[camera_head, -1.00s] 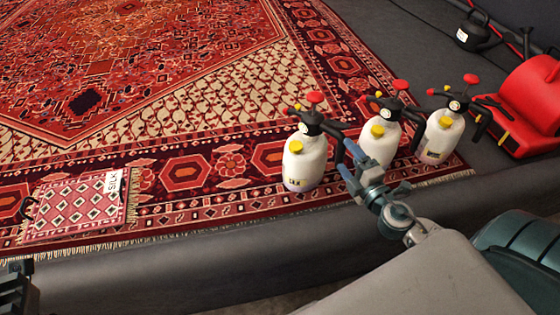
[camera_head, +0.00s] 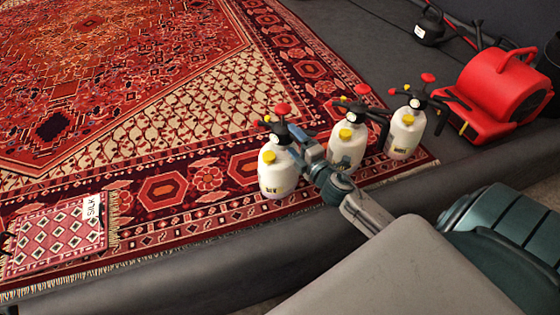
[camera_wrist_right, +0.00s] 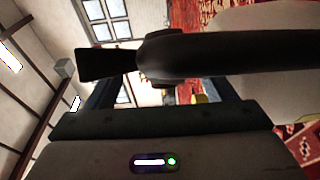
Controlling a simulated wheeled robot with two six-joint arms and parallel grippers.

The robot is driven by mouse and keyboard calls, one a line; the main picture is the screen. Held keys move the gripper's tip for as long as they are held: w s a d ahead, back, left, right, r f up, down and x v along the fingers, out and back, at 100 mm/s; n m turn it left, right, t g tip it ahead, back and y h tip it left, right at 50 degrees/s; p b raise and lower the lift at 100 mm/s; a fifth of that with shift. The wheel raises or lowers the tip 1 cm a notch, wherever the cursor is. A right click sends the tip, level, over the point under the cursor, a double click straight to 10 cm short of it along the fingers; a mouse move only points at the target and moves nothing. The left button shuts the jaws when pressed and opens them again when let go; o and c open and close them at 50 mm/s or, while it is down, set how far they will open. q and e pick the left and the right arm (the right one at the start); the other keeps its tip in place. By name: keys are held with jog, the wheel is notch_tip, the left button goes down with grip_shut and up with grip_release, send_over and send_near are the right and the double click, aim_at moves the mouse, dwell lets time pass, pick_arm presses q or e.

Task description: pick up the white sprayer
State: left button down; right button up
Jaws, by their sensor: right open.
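Three white sprayers with black heads, red knobs and yellow caps stand in a row at the rug's near right corner: the left one (camera_head: 276,174), the middle one (camera_head: 345,151) and the right one (camera_head: 405,136). My right gripper (camera_head: 306,152) is open at the left sprayer's black handle, on its right side. In the right wrist view a black handle (camera_wrist_right: 215,52) crosses close in front of the open jaws (camera_wrist_right: 168,98). I cannot tell whether the jaws touch it. My right arm partly hides the middle sprayer. My left gripper is out of view.
A patterned red rug (camera_head: 190,110) covers the floor at left. A small rug sample labelled SILK (camera_head: 55,238) lies on its near left corner. A red blower (camera_head: 505,88) and a black can (camera_head: 430,28) stand behind at right. A dark raised edge (camera_head: 190,268) runs along the front.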

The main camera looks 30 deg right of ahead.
jog(key=shift+w, duration=0.35)
grip_shut()
jog(key=shift+r, duration=0.1)
dwell(0.3)
